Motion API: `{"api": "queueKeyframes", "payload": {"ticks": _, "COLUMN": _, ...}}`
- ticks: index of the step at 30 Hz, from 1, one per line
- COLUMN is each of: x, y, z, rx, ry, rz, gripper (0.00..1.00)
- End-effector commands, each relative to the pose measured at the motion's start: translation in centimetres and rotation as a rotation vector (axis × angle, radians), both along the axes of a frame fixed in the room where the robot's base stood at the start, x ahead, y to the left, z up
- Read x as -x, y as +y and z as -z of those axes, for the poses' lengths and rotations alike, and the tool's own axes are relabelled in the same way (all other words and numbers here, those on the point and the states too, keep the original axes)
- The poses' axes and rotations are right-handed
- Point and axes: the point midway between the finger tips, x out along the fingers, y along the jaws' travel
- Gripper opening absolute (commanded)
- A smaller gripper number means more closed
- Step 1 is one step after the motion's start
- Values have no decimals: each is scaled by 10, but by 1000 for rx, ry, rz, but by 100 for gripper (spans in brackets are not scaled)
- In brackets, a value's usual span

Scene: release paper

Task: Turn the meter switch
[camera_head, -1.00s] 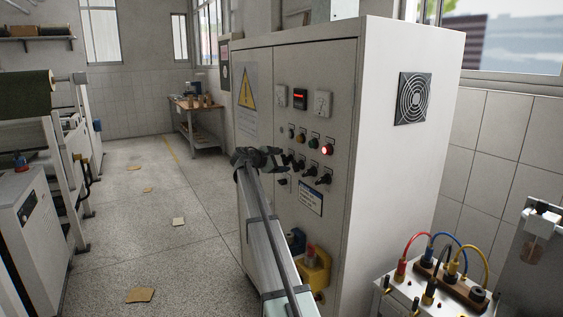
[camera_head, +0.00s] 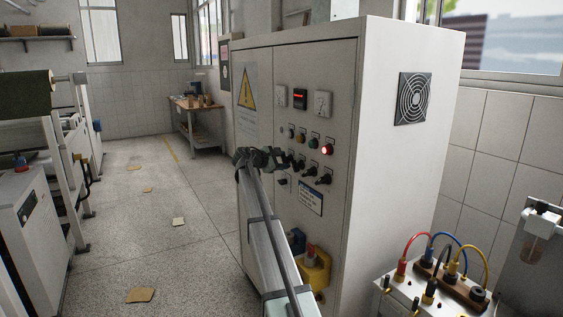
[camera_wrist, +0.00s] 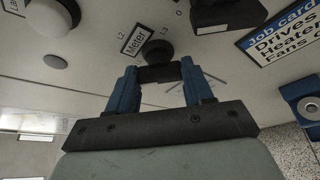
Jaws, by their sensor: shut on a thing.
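The meter switch (camera_wrist: 158,48) is a black knob on the pale panel of the control cabinet, beside a small "Meter" label (camera_wrist: 136,40) with L1, L2 and L3 marks around it. My gripper (camera_wrist: 159,76) has one blue finger on each side of the knob's dark handle and is shut on it. In the head view my gripper (camera_head: 262,158) reaches the cabinet front at the left of the lower controls and hides the meter switch there.
More black knobs (camera_head: 323,179) sit close to the right of my gripper, below a lit red lamp (camera_head: 327,149). A job card (camera_head: 310,199) is under them. The cabinet (camera_head: 405,170) fills the middle; open floor (camera_head: 170,245) lies to its left.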

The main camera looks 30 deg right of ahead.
Motion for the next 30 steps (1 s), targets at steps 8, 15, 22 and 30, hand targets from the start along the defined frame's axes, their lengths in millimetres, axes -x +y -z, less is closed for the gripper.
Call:
{"api": "queueKeyframes", "payload": {"ticks": 8, "x": 1, "y": 0, "z": 0, "rx": 0, "ry": -30, "rz": 1, "gripper": 21}}
{"api": "queueKeyframes", "payload": {"ticks": 15, "x": 2, "y": 0, "z": 1, "rx": 0, "ry": -160, "rz": 0, "gripper": 21}}
{"api": "queueKeyframes", "payload": {"ticks": 22, "x": 3, "y": 0, "z": 3, "rx": 0, "ry": -353, "rz": 0, "gripper": 21}}
{"api": "queueKeyframes", "payload": {"ticks": 30, "x": 3, "y": 0, "z": 4, "rx": 2, "ry": -567, "rz": 0, "gripper": 21}}
